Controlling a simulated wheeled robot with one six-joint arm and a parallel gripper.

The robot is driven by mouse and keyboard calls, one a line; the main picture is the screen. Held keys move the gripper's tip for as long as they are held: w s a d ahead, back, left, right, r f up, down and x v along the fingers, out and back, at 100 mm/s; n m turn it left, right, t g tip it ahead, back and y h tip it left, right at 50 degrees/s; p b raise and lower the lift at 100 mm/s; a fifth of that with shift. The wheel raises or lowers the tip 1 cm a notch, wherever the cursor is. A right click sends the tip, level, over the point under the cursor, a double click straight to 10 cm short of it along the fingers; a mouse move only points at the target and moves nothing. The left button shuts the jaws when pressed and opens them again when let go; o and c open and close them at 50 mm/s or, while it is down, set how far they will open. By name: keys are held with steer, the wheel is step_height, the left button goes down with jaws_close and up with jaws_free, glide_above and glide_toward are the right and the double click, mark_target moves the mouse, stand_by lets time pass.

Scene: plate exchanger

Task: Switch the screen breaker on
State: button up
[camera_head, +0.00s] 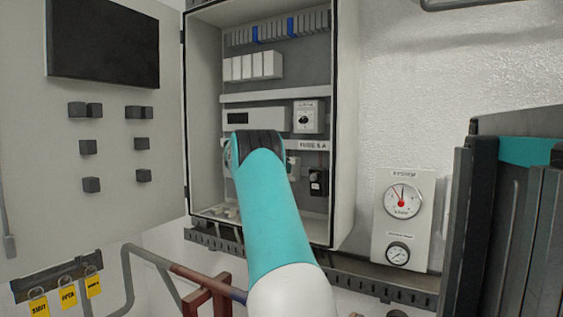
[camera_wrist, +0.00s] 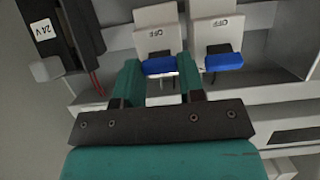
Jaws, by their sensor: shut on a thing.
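In the wrist view two pale breakers stand side by side, each with a blue lever and an "OFF" mark. My gripper (camera_wrist: 160,82) has its teal fingers on either side of the left breaker's blue lever (camera_wrist: 159,65) and is shut on it. The right breaker's blue lever (camera_wrist: 223,62) is just beyond my right finger. I cannot read a name on either breaker. In the head view my arm reaches into the open cabinet (camera_head: 345,130) and hides the gripper and most of the breaker area.
A black 24V unit (camera_wrist: 62,35) stands left of the breakers in the wrist view. In the head view a rotary switch (camera_head: 304,117) and a black device (camera_head: 318,182) sit right of my arm. The cabinet door (camera_head: 110,150) stands open at left; a gauge panel (camera_head: 403,215) hangs at right.

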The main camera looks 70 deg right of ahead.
steer(key=shift+d+r+y+p, duration=0.15)
steer(key=shift+r+y+p, duration=0.35)
steer(key=shift+y+p, duration=0.65)
steer(key=shift+f, duration=0.1)
steer(key=o, duration=0.9)
steer(key=shift+o, duration=0.2)
steer(key=b+v, duration=0.5)
steer(key=v, duration=1.2)
steer(key=shift+s+a+b, duration=0.2)
steer(key=shift+b, duration=0.1)
steer(key=shift+t, duration=0.3)
